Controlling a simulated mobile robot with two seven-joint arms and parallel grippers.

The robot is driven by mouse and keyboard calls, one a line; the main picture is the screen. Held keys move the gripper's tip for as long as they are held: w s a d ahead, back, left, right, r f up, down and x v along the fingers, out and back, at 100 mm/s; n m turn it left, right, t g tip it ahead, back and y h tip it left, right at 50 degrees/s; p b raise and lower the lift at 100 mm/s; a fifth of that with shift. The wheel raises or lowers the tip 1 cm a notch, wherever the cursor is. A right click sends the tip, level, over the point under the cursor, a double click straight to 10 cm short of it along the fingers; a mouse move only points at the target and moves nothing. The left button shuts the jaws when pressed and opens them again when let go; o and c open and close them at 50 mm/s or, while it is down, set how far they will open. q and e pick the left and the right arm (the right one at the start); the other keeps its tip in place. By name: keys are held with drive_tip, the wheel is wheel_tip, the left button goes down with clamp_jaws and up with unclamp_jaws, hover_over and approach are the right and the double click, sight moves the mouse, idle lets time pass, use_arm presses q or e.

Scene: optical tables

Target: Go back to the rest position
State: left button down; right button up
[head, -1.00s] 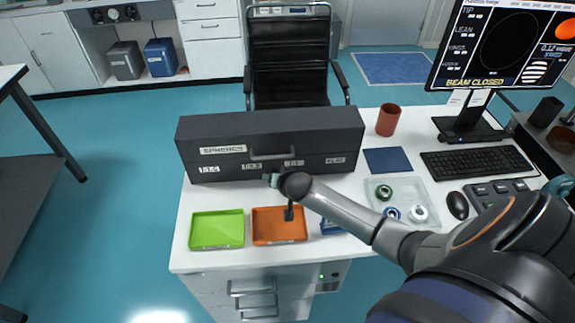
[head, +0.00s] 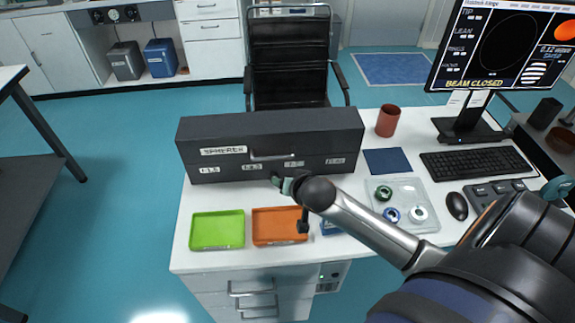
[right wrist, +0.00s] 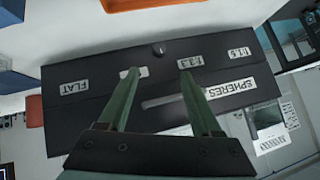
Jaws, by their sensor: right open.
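My right arm reaches in from the right over the white table. In the head view its gripper (head: 280,182) is just in front of the dark case (head: 230,132) labelled SPHERES, and the wrist partly covers the case's lower front. In the right wrist view the two green fingers of the gripper (right wrist: 159,75) are spread apart with nothing between them. The front of the case (right wrist: 95,75) and its labels lie beyond them. I cannot tell whether the fingertips touch the case. My left gripper is not in view.
A green tray (head: 217,247) and an orange tray (head: 262,240) lie near the front edge. A clear tray (head: 425,193) holds several round parts. A red cup (head: 388,120), keyboard (head: 475,162), mouse (head: 457,206) and monitor (head: 500,45) stand right.

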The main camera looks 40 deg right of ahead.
idle(0.4)
drive_tip(key=s+a+n+g+y, duration=0.1)
drive_tip(key=s+a+n+g, duration=0.35)
drive_tip(key=s, duration=0.65)
drive_tip(key=s+a+n+g+y, duration=0.15)
drive_tip(key=s+a+n, duration=0.45)
drive_tip(key=s, duration=0.6)
drive_tip(key=w+a+f+t+y, duration=0.1)
drive_tip(key=w+a+f+t, duration=0.1)
drive_tip(key=f, duration=0.3)
drive_tip(key=w+a+f+t+y, duration=0.1)
drive_tip(key=w+a+f+t, duration=0.1)
drive_tip(key=f, duration=0.4)
drive_tip(key=shift+w+a+f+m+t, duration=0.25)
drive_tip(key=shift+a+f+m+t, duration=0.1)
drive_tip(key=shift+a+t, duration=0.45)
drive_tip(key=shift+d, duration=0.15)
